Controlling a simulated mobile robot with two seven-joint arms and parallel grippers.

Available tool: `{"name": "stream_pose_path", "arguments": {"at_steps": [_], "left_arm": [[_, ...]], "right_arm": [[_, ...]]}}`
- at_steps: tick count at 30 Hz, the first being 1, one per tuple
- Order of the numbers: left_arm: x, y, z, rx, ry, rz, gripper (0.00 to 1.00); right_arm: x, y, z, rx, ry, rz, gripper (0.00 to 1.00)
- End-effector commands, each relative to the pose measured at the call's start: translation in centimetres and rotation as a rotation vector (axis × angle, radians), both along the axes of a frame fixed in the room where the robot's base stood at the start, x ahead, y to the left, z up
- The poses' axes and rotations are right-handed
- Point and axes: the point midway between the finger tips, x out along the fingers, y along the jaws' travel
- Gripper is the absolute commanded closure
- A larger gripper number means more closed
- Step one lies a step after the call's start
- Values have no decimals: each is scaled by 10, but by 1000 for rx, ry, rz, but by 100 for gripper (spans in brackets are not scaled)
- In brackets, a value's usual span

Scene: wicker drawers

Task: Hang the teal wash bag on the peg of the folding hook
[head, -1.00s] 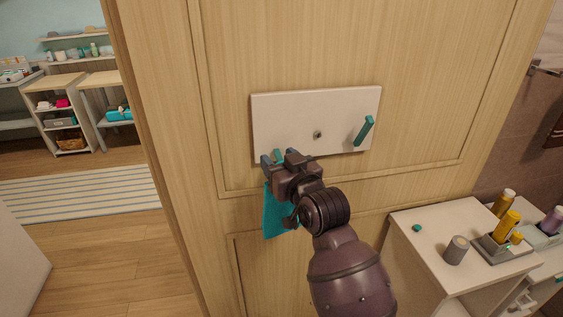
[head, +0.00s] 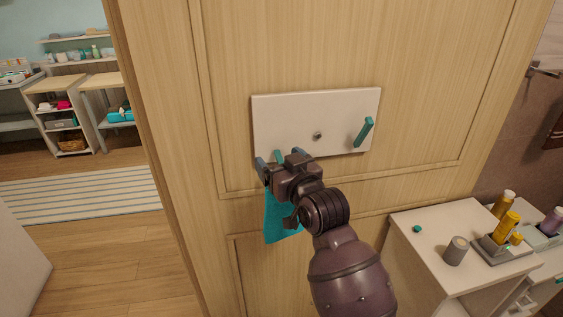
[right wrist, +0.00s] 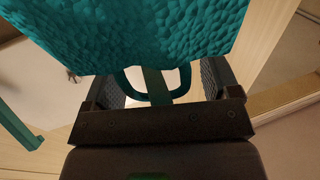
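The white hook board (head: 335,112) is on the wooden panel. A teal hook (head: 364,131) stands out at its right; another teal peg (head: 279,156) shows at its lower left, partly hidden by my right gripper (head: 281,162). The teal wash bag (head: 282,218) hangs below this gripper, partly covered. In the right wrist view the fingers (right wrist: 160,85) are spread apart, clear of the bag's loop (right wrist: 187,82). The teal peg (right wrist: 156,88) shows within the loop; the bag's body (right wrist: 150,35) fills the top. How deep the loop sits is unclear. My left gripper is out of view.
A white cabinet (head: 432,240) at the lower right carries a grey cup (head: 456,251), a small teal item (head: 417,229) and a tray with yellow bottles (head: 507,227). Open floor and a striped rug (head: 80,195) lie at the left.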

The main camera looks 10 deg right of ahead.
Motion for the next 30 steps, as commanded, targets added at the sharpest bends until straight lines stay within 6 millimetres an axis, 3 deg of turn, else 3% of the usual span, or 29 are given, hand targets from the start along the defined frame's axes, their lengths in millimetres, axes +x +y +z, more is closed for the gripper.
{"name": "stream_pose_path", "arguments": {"at_steps": [8, 13, 30], "left_arm": [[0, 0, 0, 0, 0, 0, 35], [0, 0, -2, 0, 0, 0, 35], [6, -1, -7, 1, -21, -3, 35]], "right_arm": [[4, -3, -1, -5, 1, -7, 18], [-7, -5, -2, -5, 1, -7, 18], [-103, -25, 2, -1, -11, -2, 18]]}}
